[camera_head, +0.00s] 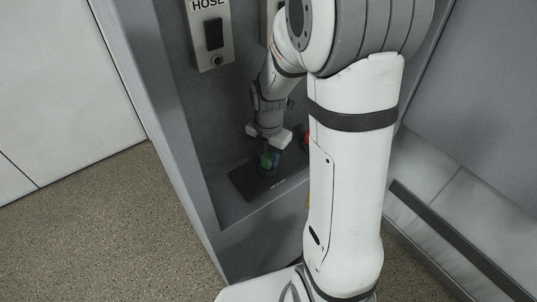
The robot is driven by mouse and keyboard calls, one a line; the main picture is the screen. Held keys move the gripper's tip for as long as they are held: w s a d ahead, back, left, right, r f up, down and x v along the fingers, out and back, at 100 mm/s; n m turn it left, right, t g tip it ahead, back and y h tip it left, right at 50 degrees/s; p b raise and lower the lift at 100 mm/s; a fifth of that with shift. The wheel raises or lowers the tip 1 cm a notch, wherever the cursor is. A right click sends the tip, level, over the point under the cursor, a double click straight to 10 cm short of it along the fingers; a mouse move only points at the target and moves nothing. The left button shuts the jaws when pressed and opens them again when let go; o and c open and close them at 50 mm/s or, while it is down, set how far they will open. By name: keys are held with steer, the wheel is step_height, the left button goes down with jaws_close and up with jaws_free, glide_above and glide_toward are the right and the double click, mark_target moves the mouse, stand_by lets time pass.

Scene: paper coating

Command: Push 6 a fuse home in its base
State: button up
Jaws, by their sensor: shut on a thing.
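My gripper (268,148) is inside the grey recess and points down. It is shut on a small fuse with green (265,160) and blue (276,158) parts showing below the fingers. Any rating mark on it is too small to read. A dark flat base plate (245,182) lies beneath on the recess floor. The fuse's lower end is over this plate, but I cannot tell how deep it sits in a holder. My fingers hide part of the fuse.
A panel marked HOSE (228,55) with a black switch is on the recess's back wall. A red item (306,136) is partly hidden behind my arm. The recess's left wall (170,120) stands close. Speckled floor (110,230) is clear at left.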

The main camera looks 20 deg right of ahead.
steer(key=shift+f, duration=0.2)
steer(key=o, duration=1.1)
steer(key=shift+c, duration=0.2)
steer(key=shift+r, duration=0.15)
step_height(320, 180, up, 8)
steer(key=shift+f, duration=0.2)
